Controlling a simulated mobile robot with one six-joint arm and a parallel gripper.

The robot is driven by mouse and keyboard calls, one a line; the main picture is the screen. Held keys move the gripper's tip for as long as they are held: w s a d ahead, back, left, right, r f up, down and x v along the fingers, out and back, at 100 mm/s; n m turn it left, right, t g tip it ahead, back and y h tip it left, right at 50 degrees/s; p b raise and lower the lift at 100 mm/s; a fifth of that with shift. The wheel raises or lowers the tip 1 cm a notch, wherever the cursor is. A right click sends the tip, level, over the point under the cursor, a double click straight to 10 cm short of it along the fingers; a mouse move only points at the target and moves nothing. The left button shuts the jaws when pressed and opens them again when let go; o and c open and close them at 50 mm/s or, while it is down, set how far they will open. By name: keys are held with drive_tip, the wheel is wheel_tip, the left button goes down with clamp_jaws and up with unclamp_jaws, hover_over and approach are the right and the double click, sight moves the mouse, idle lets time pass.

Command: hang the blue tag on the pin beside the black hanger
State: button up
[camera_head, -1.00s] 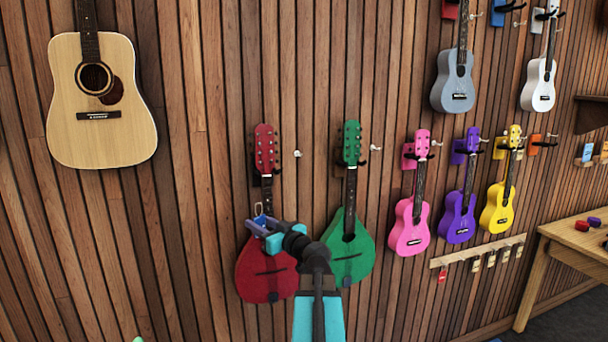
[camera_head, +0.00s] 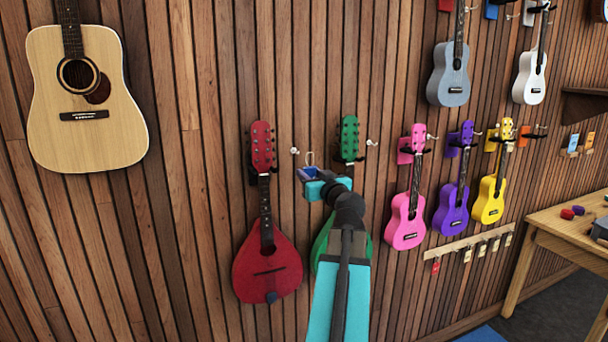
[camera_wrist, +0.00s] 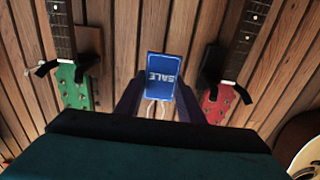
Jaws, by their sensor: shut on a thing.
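My gripper (camera_head: 312,178) is shut on the blue tag (camera_wrist: 163,72), which reads SALE in the wrist view. In the head view the tag (camera_head: 308,173) sits at the fingertips, its pale loop (camera_head: 309,158) standing up above it. A white pin (camera_head: 294,151) projects from the wall between the red and green mandolins, left of and a little above the tag. The loop is apart from it in the picture. The black hanger (camera_head: 252,165) holds the red mandolin, left of that pin; its dark block also shows in the wrist view (camera_wrist: 212,65). The pin is not visible in the wrist view.
The red mandolin (camera_head: 267,265) hangs left of my arm; the green mandolin (camera_head: 349,131) is partly hidden behind it. Another white pin (camera_head: 372,142) is right of the green one. Small ukuleles hang further right, above a tag rail (camera_head: 462,245). A wooden table (camera_head: 560,222) stands right.

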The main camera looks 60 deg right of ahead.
sight(294, 167)
drive_tip(key=shift+w, duration=0.35)
drive_tip(key=shift+w, duration=0.1)
drive_tip(key=shift+f+p+x, duration=0.15)
drive_tip(key=shift+p+x, duration=1)
drive_tip(key=shift+x, duration=0.7)
drive_tip(key=shift+f+p+x, duration=0.2)
drive_tip(key=shift+p+x, duration=0.9)
drive_tip(key=shift+x, duration=0.75)
drive_tip(key=shift+d+f+b, duration=0.1)
drive_tip(key=shift+f+b, duration=0.1)
drive_tip(key=shift+b, duration=0.25)
drive_tip(key=shift+w+d+f+b, duration=0.1)
drive_tip(key=shift+w+f+b, duration=0.1)
drive_tip(key=shift+b, duration=0.1)
drive_tip(key=shift+w+d+f+b, duration=0.15)
drive_tip(key=shift+w+d+b, duration=0.1)
drive_tip(key=shift+b, duration=0.8)
drive_tip(key=o, duration=1.1)
drive_tip(key=shift+s+a, duration=0.1)
drive_tip(key=shift+a, duration=0.05)
